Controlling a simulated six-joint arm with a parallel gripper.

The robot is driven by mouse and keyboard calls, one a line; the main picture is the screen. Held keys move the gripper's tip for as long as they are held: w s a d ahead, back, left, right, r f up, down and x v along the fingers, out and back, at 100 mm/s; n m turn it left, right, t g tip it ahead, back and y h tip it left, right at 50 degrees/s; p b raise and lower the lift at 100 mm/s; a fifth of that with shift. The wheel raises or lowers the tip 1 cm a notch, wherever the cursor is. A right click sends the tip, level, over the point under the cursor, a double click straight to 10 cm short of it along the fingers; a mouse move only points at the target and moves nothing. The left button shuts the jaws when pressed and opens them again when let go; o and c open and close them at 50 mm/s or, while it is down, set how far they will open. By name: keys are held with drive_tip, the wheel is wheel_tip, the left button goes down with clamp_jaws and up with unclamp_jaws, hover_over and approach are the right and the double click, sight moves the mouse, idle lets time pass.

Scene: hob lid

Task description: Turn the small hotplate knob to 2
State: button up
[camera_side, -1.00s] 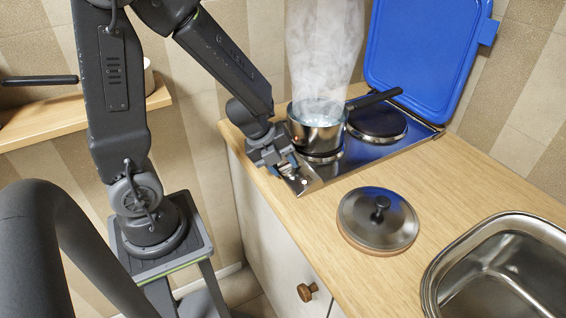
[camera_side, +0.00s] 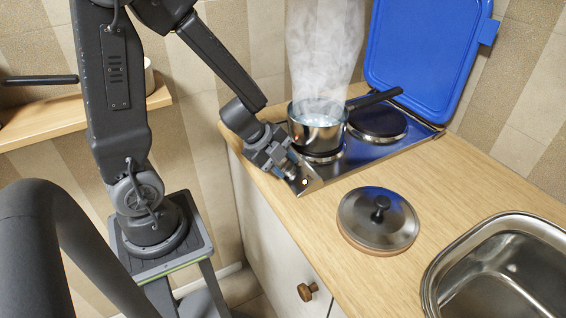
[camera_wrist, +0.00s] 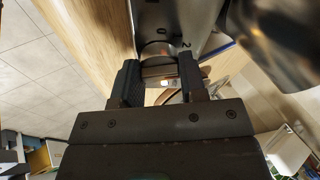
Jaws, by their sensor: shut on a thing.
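My gripper (camera_side: 287,170) is at the front panel of the hob (camera_side: 312,183), below the pot, and hides most of the panel in the side view. In the wrist view my gripper (camera_wrist: 160,74) has its two fingers on either side of a rounded metallic knob (camera_wrist: 157,48), shut on it. Dark marks, a 0 and what looks like a 2, show on the panel beside the knob. The knob's pointer cannot be made out. A small lit spot (camera_wrist: 165,82) shows between the fingers.
A steaming pot (camera_side: 316,137) stands on one hotplate; its dark handle points back right. The other hotplate (camera_side: 377,121) is bare. The blue hob lid (camera_side: 425,55) stands open behind. A round pot lid (camera_side: 365,225) lies on the worktop (camera_side: 460,190), left of the sink (camera_side: 500,275).

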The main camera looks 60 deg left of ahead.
sight(285, 164)
drive_tip(key=shift+n+t, duration=0.3)
drive_tip(key=shift+n, duration=1.2)
drive_tip(key=o, duration=0.9)
drive_tip(key=shift+s+r, duration=0.1)
drive_tip(key=shift+v, duration=2.6)
drive_tip(key=shift+r, duration=3.35)
